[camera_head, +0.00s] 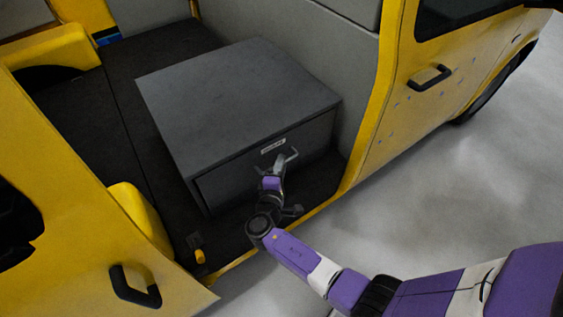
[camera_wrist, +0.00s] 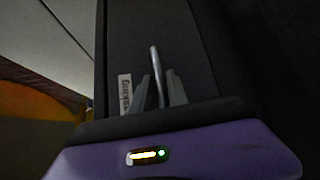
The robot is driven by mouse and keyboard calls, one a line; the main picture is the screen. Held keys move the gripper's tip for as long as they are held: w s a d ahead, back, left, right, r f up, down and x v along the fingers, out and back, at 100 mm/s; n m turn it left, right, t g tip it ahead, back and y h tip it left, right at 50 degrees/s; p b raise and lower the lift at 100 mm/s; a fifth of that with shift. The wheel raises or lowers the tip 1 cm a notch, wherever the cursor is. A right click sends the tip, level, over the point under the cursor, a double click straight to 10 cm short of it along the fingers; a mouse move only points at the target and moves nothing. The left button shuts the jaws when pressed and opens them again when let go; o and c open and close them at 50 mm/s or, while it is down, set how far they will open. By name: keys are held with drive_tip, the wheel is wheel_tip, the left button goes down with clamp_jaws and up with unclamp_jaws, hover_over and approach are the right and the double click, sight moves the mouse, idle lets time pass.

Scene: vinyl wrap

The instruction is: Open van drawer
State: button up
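The van drawer is the dark grey front (camera_head: 235,178) of a wide grey cabinet (camera_head: 235,95) on the floor of the yellow van. The drawer looks closed. A small white label is on its front. In the wrist view the drawer front (camera_wrist: 190,45) stands close ahead, with the label (camera_wrist: 125,93) left of the handle. The metal bar handle (camera_wrist: 156,68) lies between the two fingers of my gripper (camera_wrist: 160,85). The fingers stand apart around the bar, and small gaps seem to show beside it. In the head view my gripper (camera_head: 284,163) is at the drawer front, just below the label.
The yellow door frame (camera_head: 365,130) rises right of the cabinet. An open yellow door (camera_head: 85,230) with a black handle (camera_head: 136,290) is at the lower left. Dark van floor (camera_head: 85,120) lies left of the cabinet. Grey ground (camera_head: 470,190) outside is clear.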

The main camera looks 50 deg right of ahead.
drive_tip(key=shift+w+d+f, duration=0.1)
drive_tip(key=shift+w+d, duration=0.1)
drive_tip(key=shift+d, duration=0.15)
clamp_jaws()
idle(1.2)
